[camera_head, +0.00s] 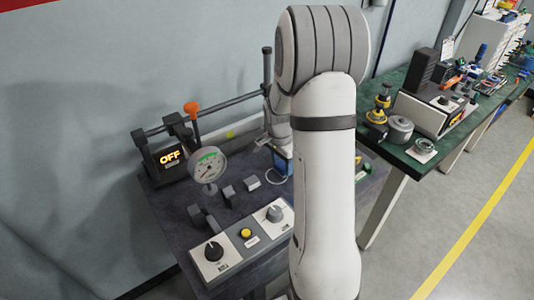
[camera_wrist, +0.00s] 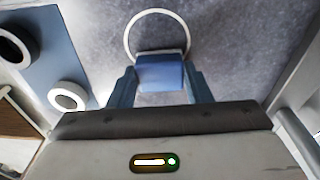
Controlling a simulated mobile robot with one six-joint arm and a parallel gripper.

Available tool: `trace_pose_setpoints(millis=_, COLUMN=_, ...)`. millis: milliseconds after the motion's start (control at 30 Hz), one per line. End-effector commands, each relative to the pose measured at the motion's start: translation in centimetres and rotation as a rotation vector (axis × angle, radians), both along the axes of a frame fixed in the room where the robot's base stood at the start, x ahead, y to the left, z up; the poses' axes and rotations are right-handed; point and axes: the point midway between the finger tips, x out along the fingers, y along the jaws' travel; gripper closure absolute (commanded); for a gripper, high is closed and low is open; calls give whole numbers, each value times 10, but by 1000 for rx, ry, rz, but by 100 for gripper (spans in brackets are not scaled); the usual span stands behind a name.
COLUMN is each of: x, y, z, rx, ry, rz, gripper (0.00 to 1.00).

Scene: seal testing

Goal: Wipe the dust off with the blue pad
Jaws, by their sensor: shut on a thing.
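The blue pad (camera_wrist: 160,72) sits between the two fingers of my gripper (camera_wrist: 160,80) in the wrist view, and the gripper is shut on it. In the head view my gripper (camera_head: 282,150) is low over the dark bench top (camera_head: 232,165), and the blue pad (camera_head: 283,166) shows only partly beside my arm. I cannot tell whether the pad touches the surface. A thin white ring (camera_wrist: 128,36) lies at the pad's far edge, partly hidden by it. The grey surface there looks mottled; I cannot clearly tell dust from its texture.
A round gauge (camera_head: 208,165), an orange-topped lever (camera_head: 192,110) and a box reading OFF (camera_head: 170,157) stand left. A green-topped table (camera_head: 395,150) with equipment stands right. My arm hides the bench's right part.

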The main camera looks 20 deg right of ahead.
Motion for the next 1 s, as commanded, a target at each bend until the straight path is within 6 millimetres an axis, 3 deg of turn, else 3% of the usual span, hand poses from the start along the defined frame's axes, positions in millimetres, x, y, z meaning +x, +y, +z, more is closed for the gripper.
trace_pose_setpoints(millis=233, x=3, y=-13, z=-3, rx=0, ry=0, rz=15, gripper=84)
trace_pose_setpoints(millis=1000, x=-2, y=49, z=-1, rx=0, ry=1, rz=1, gripper=84)
